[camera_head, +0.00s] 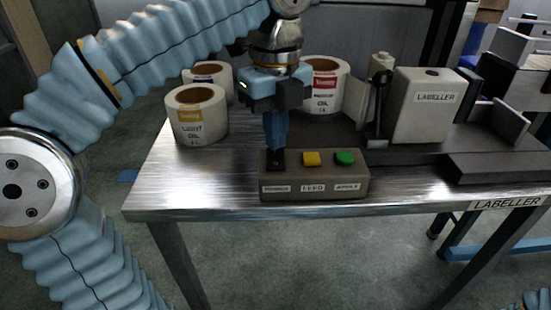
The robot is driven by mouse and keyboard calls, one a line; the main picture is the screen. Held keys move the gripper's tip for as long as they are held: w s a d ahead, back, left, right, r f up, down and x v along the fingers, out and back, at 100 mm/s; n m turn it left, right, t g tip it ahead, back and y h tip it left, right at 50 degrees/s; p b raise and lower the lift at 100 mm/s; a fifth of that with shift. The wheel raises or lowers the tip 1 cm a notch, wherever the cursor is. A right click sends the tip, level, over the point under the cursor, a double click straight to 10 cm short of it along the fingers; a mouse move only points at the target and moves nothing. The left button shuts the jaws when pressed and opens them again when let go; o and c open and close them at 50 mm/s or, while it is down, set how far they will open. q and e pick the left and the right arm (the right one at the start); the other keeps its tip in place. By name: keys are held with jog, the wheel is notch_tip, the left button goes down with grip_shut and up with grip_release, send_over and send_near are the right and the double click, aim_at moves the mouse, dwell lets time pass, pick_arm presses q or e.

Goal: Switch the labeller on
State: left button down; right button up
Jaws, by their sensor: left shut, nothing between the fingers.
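The labeller (430,105) is a pale box marked LABELLER on the steel table. In front of it is a grey control box (315,186). It has a yellow button (311,159) above the FEED label, a green button (345,158) at the right, and a black switch area at the left end above a label too blurred to read. My left gripper (277,147) is shut and empty, pointing down with its fingertips at the black switch area. They partly hide it; I cannot tell if they touch or how the switch is set. My right gripper is out of view.
The steel table (190,184) also holds label rolls, one marked LIGHT OIL (199,128) at the left and one with a red label (325,98) behind my gripper. A black-headed post (378,108) stands beside the labeller. The table's left front is clear.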

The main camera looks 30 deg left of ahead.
pick_arm(q)
jog(key=shift+f+b, duration=0.4)
jog(key=shift+f, duration=0.2)
notch_tip(320, 180, up, 3)
jog(key=p, duration=0.3)
notch_tip(320, 180, up, 2)
jog(key=shift+p, duration=0.55)
jog(key=shift+r, duration=1)
